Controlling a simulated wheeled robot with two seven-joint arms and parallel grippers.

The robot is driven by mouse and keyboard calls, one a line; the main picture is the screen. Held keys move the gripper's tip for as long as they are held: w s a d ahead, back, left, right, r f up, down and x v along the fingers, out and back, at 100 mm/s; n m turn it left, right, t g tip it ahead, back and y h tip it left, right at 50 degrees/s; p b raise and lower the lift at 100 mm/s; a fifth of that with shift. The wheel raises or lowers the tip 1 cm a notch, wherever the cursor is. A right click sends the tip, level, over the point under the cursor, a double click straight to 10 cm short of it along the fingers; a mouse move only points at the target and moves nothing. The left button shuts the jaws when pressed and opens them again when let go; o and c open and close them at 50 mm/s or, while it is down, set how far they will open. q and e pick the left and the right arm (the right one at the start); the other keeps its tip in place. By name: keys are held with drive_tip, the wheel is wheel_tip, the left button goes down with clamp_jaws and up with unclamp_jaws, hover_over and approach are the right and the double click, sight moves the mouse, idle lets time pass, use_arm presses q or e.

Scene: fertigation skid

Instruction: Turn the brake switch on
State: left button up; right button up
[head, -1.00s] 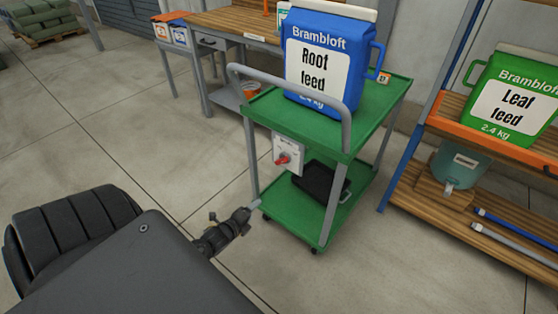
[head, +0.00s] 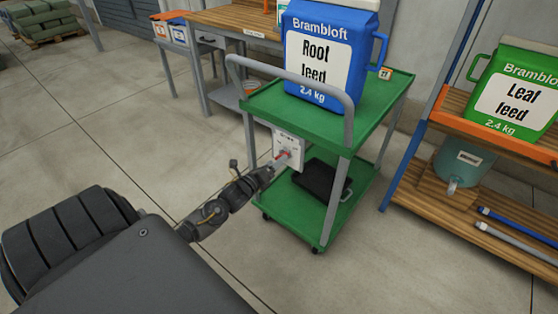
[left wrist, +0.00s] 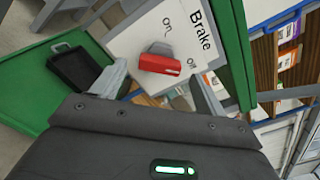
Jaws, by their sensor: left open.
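The brake switch is a white plate (head: 287,139) labelled "Brake", "On" and "Off", mounted on the near end of the green cart (head: 342,128). Its red and grey knob (left wrist: 160,63) shows clearly in the left wrist view, where the plate (left wrist: 135,38) appears tilted. I cannot tell for sure which label the knob points to. My left gripper (head: 277,164) is open at the switch in the head view, partly covering the knob. In the left wrist view its fingers (left wrist: 158,90) are spread on either side, just below the knob. No contact can be made out.
A blue "Root feed" jug (head: 328,55) stands on the cart's top, behind a grey handle rail (head: 290,75). A black tray (head: 320,182) lies on the lower shelf. A rack (head: 480,138) stands to the right.

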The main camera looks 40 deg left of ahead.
use_arm(q)
drive_tip(key=shift+w, duration=1.45)
drive_tip(key=c, duration=1)
